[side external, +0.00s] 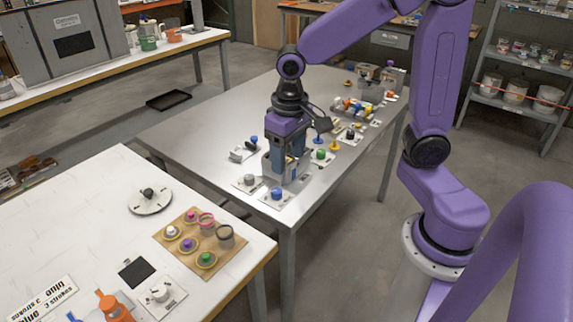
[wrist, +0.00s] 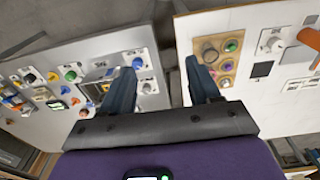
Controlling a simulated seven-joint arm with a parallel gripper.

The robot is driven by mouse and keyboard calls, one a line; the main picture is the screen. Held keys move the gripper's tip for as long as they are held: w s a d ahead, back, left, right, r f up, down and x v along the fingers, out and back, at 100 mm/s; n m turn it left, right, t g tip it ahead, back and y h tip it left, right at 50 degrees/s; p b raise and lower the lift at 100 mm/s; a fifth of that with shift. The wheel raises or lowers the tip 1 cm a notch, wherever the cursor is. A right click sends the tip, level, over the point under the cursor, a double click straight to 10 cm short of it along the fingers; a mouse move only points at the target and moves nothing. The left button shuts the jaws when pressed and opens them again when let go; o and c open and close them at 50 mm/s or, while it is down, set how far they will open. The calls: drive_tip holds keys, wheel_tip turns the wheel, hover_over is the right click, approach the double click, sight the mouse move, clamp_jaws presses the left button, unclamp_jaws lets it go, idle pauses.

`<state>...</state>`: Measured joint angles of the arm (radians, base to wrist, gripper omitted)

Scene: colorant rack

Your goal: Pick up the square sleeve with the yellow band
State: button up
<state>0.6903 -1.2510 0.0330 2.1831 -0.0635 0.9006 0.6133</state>
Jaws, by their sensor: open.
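A small grey square-sided piece with a yellow part (wrist: 104,87) shows in the wrist view, just left of my left finger. It looks like the square sleeve with the yellow band, but it is small and partly hidden by the finger. In the side external view, my gripper (side external: 286,172) points down over the near end of the metal table, with a grey boxy piece (side external: 266,164) close beside and behind its fingers. My gripper also shows in the wrist view (wrist: 163,85), its two fingers wide apart with nothing held between them.
Colored knobs on white plates stand around my gripper, including a blue one (side external: 277,193) and a green one (side external: 320,154). The metal table (side external: 200,130) is bare at its far left. A white table (side external: 100,200) with a brown tray (side external: 226,257) of pots stands nearer.

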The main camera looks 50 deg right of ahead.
drive_tip(key=w+d+f+m+h, duration=0.1)
drive_tip(key=w+d+f+m, duration=0.2)
drive_tip(key=w+d+m, duration=0.6)
drive_tip(key=w+d+f+m, duration=0.3)
drive_tip(key=w+d+m, duration=0.55)
drive_tip(key=d, duration=0.25)
drive_tip(key=shift+g, duration=0.3)
drive_tip(key=f, duration=0.3)
drive_tip(key=d+f, duration=0.1)
drive_tip(key=f, duration=0.7)
drive_tip(key=shift+s+d+f, duration=0.1)
drive_tip(key=shift+s+d, duration=0.25)
drive_tip(key=shift+d, duration=0.05)
drive_tip(key=shift+w+d+f, duration=0.15)
drive_tip(key=shift+d+f, duration=0.05)
drive_tip(key=shift+f, duration=0.7)
drive_tip(key=shift+w+d+f, duration=0.1)
drive_tip(key=shift+d+f, duration=0.05)
drive_tip(key=shift+f, duration=0.7)
drive_tip(key=shift+w+d+f, duration=0.15)
drive_tip(key=shift+d+f, duration=0.05)
drive_tip(key=shift+f, duration=0.7)
clamp_jaws()
drive_tip(key=shift+r, duration=0.1)
